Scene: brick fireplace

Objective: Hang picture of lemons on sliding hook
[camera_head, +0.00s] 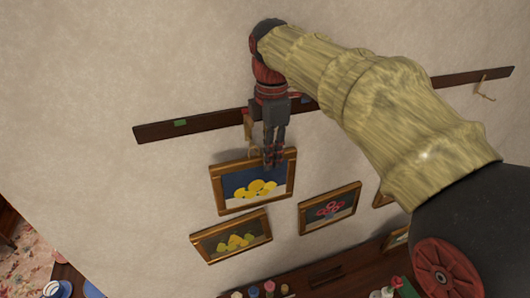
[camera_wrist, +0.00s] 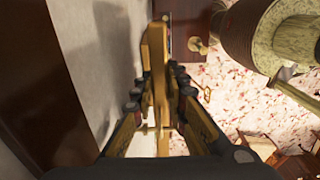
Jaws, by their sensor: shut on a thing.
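The picture of lemons (camera_head: 240,180), in a gold frame with yellow fruit on dark blue, is against or close to the wall below the rail. My gripper (camera_head: 272,160) is shut on its top edge, right of the middle. In the wrist view the frame (camera_wrist: 156,70) stands edge-on between my fingers (camera_wrist: 160,90). A brass hook (camera_head: 248,125) on the dark wooden rail (camera_head: 215,120) is just left of my gripper and partly hidden by it. A small loop shows at the frame's top, below this hook; I cannot tell whether they are joined.
Another hook (camera_head: 485,90) is at the rail's right end. A green mark (camera_head: 181,122) is on the rail's left part. A picture of yellow-green fruit (camera_head: 232,238) hangs just below, and one with red rings (camera_head: 330,208) to the right. Bottles (camera_head: 268,288) stand below on a dark surface.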

